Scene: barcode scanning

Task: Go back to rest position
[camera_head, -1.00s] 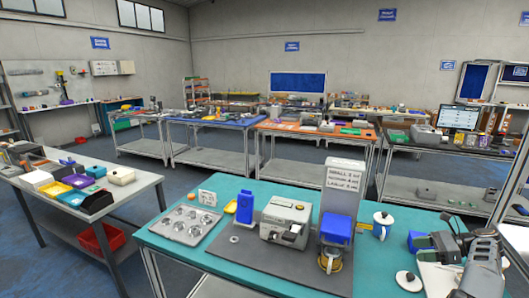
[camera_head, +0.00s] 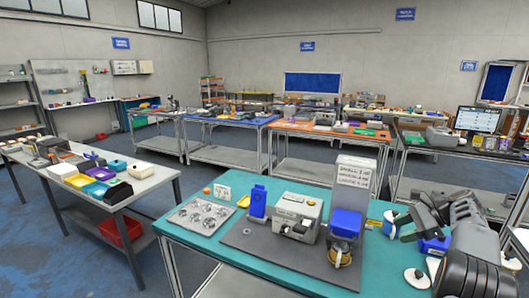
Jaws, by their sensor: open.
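My gripper (camera_head: 402,220) is at the right of the head view, above the right part of the teal table (camera_head: 190,240). It is open, with nothing seen between its fingers. My arm fills the lower right corner and hides part of the table. A white mug (camera_head: 390,223) stands close to the gripper; I cannot tell whether they touch. A white round lid (camera_head: 416,278) lies on the table below the gripper. A blue box (camera_head: 434,246) is partly hidden behind my arm.
A grey table (camera_head: 150,186) with colored bins is at left. Blue floor lies between the tables.

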